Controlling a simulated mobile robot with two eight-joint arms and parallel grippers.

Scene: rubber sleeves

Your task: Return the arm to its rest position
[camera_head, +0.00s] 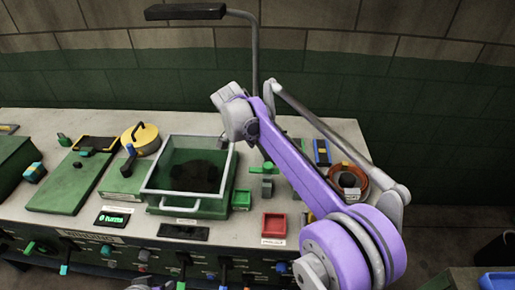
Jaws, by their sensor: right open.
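My right arm (300,170), purple and grey, rises from the lower right and stands bent above the right half of the bench. A thick grey end (235,112) of its purple link is high, in front of the wall and over the bench's back part. My right gripper is open; its fingers are hard to make out, and I see nothing held. A small grey and purple part of mine (150,286) shows at the bottom edge, mostly cut off. My left gripper cannot be made out.
The bench (60,240) carries a glass-lidded box (163,205), a red tray (273,224), a green tray (242,199), a yellow round lid (140,134) and a brown ring (356,192) beside my arm. A grey post with a dark bar (185,12) rises behind. The air above the bench's left side is clear.

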